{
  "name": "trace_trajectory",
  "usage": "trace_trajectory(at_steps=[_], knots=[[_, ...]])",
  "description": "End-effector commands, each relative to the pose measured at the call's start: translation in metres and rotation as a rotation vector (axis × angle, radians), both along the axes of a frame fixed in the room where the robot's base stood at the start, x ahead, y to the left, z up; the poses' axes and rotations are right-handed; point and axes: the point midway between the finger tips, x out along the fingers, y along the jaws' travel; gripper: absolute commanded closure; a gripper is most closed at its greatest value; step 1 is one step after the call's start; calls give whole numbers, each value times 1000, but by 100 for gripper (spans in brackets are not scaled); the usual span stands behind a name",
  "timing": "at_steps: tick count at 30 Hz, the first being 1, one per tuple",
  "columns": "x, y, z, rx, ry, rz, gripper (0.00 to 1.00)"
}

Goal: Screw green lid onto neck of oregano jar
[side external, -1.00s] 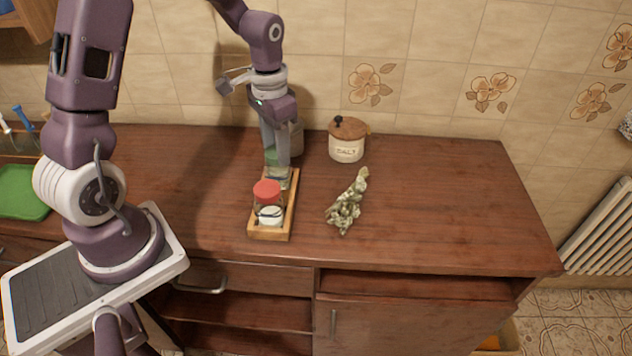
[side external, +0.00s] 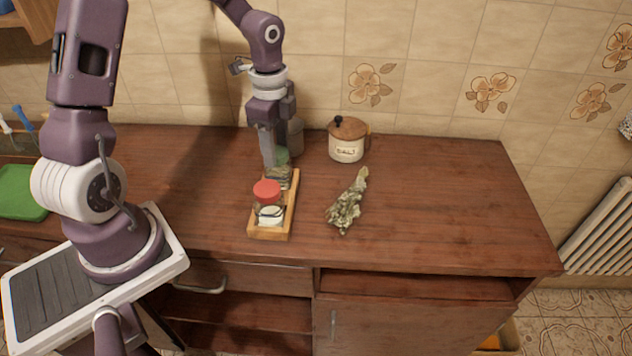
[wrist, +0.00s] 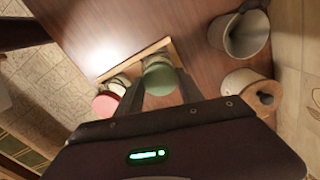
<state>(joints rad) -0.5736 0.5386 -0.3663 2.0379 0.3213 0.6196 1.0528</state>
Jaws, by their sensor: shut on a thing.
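The green lid (side external: 281,156) is between the fingers of my gripper (side external: 273,155), which is shut on it. The lid also shows in the wrist view (wrist: 160,78), with a finger on either side. The oregano jar (side external: 279,177) is a clear glass jar at the far end of the small wooden tray, directly under the lid. The lid appears at the jar's neck, but the fingers partly hide the join, so I cannot tell how it is seated.
A red-lidded jar (side external: 267,202) stands at the near end of the wooden tray (side external: 291,207). A dried herb bundle (side external: 346,203) lies to the right. A salt pot (side external: 347,142) and a grey container (side external: 295,136) stand behind. The counter's right side is clear.

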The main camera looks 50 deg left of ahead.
Motion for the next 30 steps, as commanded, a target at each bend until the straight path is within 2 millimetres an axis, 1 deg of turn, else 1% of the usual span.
trace_trajectory(at_steps=[2, 8, 12, 14, 16, 20, 21, 22, 30], knots=[[0, 0, 0, 0, -1, -42, 91], [0, 0, 0, 0, -1, -55, 91], [0, 0, 0, -1, -1, -349, 91], [0, 0, 0, 0, -2, -442, 91], [0, 0, 0, 0, -2, -482, 91], [0, 0, 0, 1, -2, -480, 91], [0, 0, 0, 1, -2, -480, 51], [0, 0, 0, 1, -2, -479, 48], [0, 0, 0, 0, -1, -477, 48]])
